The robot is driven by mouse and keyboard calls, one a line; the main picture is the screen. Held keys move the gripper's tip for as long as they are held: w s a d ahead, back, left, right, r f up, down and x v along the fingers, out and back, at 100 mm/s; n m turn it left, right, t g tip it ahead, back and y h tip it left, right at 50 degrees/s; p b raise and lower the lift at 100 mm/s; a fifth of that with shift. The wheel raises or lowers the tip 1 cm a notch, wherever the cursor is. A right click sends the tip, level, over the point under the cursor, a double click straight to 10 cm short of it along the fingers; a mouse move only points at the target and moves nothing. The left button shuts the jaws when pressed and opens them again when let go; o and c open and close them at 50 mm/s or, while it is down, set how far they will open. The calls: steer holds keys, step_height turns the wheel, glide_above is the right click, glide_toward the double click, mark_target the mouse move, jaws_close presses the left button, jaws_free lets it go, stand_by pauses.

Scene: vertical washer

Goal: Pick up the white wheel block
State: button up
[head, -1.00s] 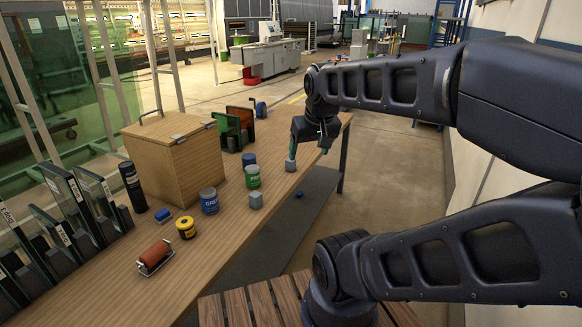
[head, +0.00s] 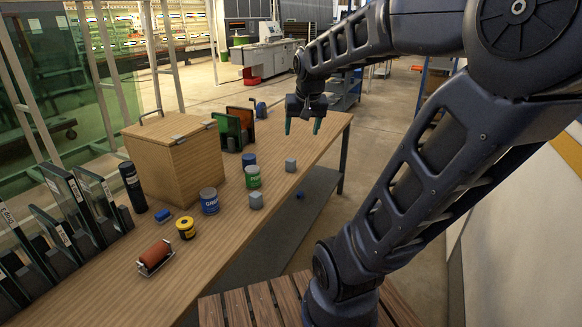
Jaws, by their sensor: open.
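I cannot make out a block with a clear white wheel. Two small pale grey blocks stand on the wooden table. The far grey block (head: 290,164) is near the table's right edge. The near grey block (head: 256,200) sits closer, beside a green-labelled can. My gripper (head: 302,126) is above and beyond the far grey block, pointing down. Its two teal fingers are spread apart with nothing between them.
On the table (head: 105,268) stand a wooden box (head: 180,155), a green can (head: 253,177), a grey-and-blue can (head: 209,201), a yellow roll (head: 186,228) and a red roller (head: 156,256). Dark framed panels (head: 75,205) line the left. The table's far right end is fairly clear.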

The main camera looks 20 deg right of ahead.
steer(key=w+d+f+m, duration=0.1)
steer(key=w, duration=0.6)
steer(key=w+d+f+m, duration=0.2)
steer(key=w, duration=0.6)
steer(key=m+g+h, duration=0.1)
steer(key=m+h, duration=0.2)
steer(key=m, duration=0.2)
glide_above(290, 160)
steer(key=s+a, duration=0.2)
step_height(290, 160, down, 26)
steer(key=x, duration=0.5)
steer(key=shift+w+d+f, duration=0.15)
steer(key=shift+f, duration=0.15)
steer(key=shift+s+a+x, duration=0.1)
steer(key=shift+s+x, duration=0.1)
steer(key=shift+x, duration=1.15)
steer(key=shift+s+a+x, duration=0.1)
steer(key=shift+s+x, duration=0.1)
steer(key=shift+x, duration=1.1)
steer(key=shift+f, duration=0.15)
steer(key=c, duration=1.1)
